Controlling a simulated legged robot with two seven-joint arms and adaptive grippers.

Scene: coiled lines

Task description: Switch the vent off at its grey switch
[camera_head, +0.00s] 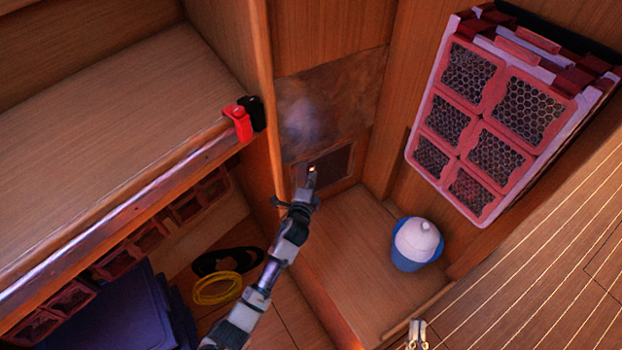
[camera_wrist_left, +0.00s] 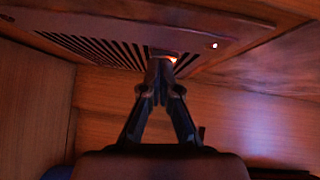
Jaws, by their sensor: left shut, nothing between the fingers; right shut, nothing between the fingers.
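The vent (camera_head: 336,166) is a dark slatted grille low on the back wall of the recess; its slats (camera_wrist_left: 95,48) fill the upper left of the left wrist view. A small switch (camera_wrist_left: 166,54) with an orange glow sits at the grille's right end, partly hidden by my fingertips. My left gripper (camera_head: 311,178) is shut and empty, with its tips (camera_wrist_left: 161,72) at or very near the switch; I cannot tell whether they touch. A small pale light (camera_wrist_left: 215,45) shows right of the switch. My right gripper (camera_head: 417,334) is shut and empty at the bottom edge.
A blue tub with a white lid (camera_head: 417,241) stands on the recess floor. A pink-framed mesh crate (camera_head: 473,122) is at right. Red and black clips (camera_head: 238,122) sit on the left shelf edge. A yellow coil (camera_head: 217,288) lies below. Pale haze (camera_head: 300,115) hangs above the vent.

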